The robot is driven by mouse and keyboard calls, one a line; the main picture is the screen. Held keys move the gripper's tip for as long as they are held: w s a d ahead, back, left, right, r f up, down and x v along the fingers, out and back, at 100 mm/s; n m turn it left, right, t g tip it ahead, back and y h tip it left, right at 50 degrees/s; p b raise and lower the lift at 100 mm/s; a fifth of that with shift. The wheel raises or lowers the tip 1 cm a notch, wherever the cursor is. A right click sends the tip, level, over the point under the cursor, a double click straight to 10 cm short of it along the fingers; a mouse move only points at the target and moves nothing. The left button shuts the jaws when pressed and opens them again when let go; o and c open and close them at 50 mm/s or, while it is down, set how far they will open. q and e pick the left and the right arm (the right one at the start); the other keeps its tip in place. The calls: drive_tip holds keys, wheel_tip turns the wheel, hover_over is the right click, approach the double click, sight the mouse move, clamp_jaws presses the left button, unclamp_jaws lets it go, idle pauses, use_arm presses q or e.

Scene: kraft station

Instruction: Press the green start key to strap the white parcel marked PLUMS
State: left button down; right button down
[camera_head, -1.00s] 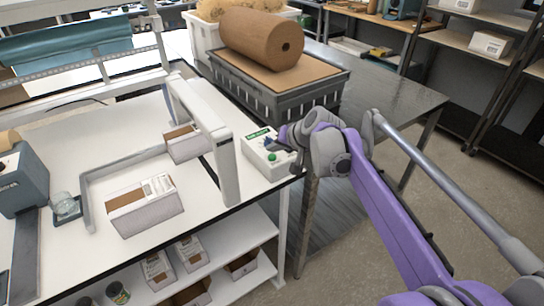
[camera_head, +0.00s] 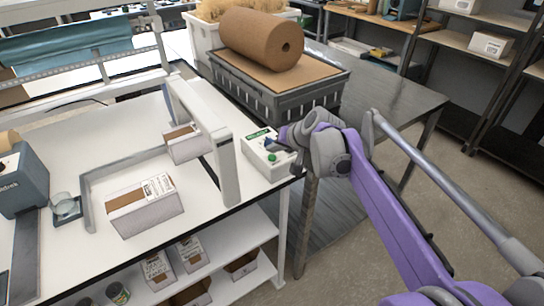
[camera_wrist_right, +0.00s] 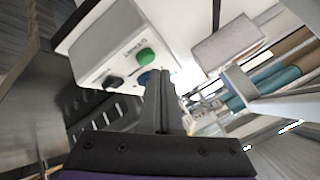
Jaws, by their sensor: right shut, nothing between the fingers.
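The green start key (camera_head: 272,157) is on a white control box (camera_head: 256,151) at the right edge of the white table. In the right wrist view the green key (camera_wrist_right: 146,57) shows beside a blue button (camera_wrist_right: 150,77) and a black switch (camera_wrist_right: 113,82). My right gripper (camera_head: 273,144) is shut and empty over the box, close to the green key. In the wrist view its fingertips (camera_wrist_right: 160,73) overlap the blue button; contact cannot be told. One white parcel (camera_head: 146,214) lies left of the grey arch (camera_head: 223,155), another (camera_head: 184,148) by the arch. Their names are unreadable. My left gripper is out of view.
A dark crate (camera_head: 252,88) with a brown paper roll (camera_head: 250,38) stands behind the control box. A grey guide rail (camera_head: 125,161) runs along the white table. More boxes stand on the shelf below. A dark metal table (camera_head: 385,88) is at the right.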

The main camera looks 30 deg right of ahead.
sight(274, 159)
drive_tip(key=shift+f, duration=0.15)
idle(0.5)
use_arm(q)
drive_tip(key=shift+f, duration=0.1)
use_arm(e)
drive_tip(key=shift+f, duration=0.3)
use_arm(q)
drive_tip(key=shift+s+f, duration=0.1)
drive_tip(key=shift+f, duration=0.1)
use_arm(e)
drive_tip(key=shift+f, duration=0.45)
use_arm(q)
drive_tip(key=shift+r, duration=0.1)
use_arm(e)
drive_tip(key=shift+r, duration=0.15)
idle(0.4)
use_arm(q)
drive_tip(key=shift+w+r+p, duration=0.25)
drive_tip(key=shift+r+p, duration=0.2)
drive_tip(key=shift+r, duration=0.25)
use_arm(e)
drive_tip(key=shift+r, duration=0.75)
